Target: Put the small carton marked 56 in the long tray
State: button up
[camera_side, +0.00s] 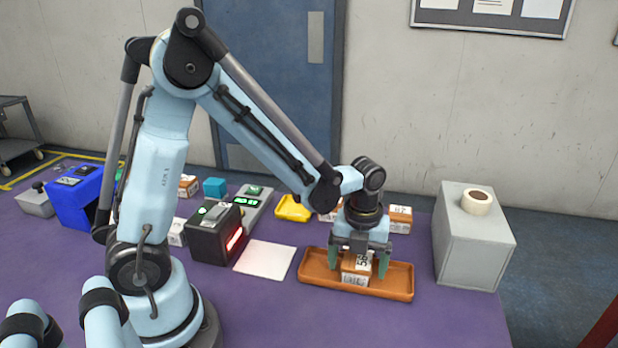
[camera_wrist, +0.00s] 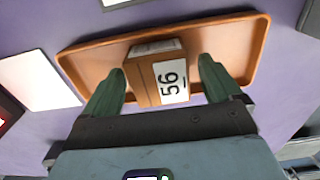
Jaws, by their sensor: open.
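The small carton marked 56 (camera_side: 355,270) is brown with white labels and sits in the long tray, near its middle. In the wrist view the carton (camera_wrist: 157,78) shows its 56 label facing my gripper. The long tray (camera_side: 318,277) is orange-brown with a low rim and lies on the purple table; it also shows in the wrist view (camera_wrist: 222,40). My gripper (camera_side: 358,264) points down over the tray, with its green fingers on either side of the carton. In the wrist view the gripper (camera_wrist: 162,85) is open, with gaps between the fingers and the carton.
A white sheet (camera_side: 265,260) and a dark scanner box with a red light (camera_side: 217,235) are left of the tray. A grey block (camera_side: 466,250) with a tape roll (camera_side: 477,202) stands to the right. Other cartons (camera_side: 400,220) and a yellow tray (camera_side: 293,209) are behind.

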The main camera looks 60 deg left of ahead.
jog(key=shift+r, duration=0.1)
notch_tip(320, 180, up, 12)
jog(key=n+t, duration=0.6)
jog(key=n, duration=1.6)
send_over(344, 262)
jog(key=s, duration=0.3)
jog(key=n, duration=0.3)
jog(key=a+n+t, duration=0.1)
jog(key=n, duration=0.1)
jog(key=shift+s+a+r, duration=0.1)
jog(key=shift+s+r, duration=0.1)
jog(key=shift+s, duration=0.15)
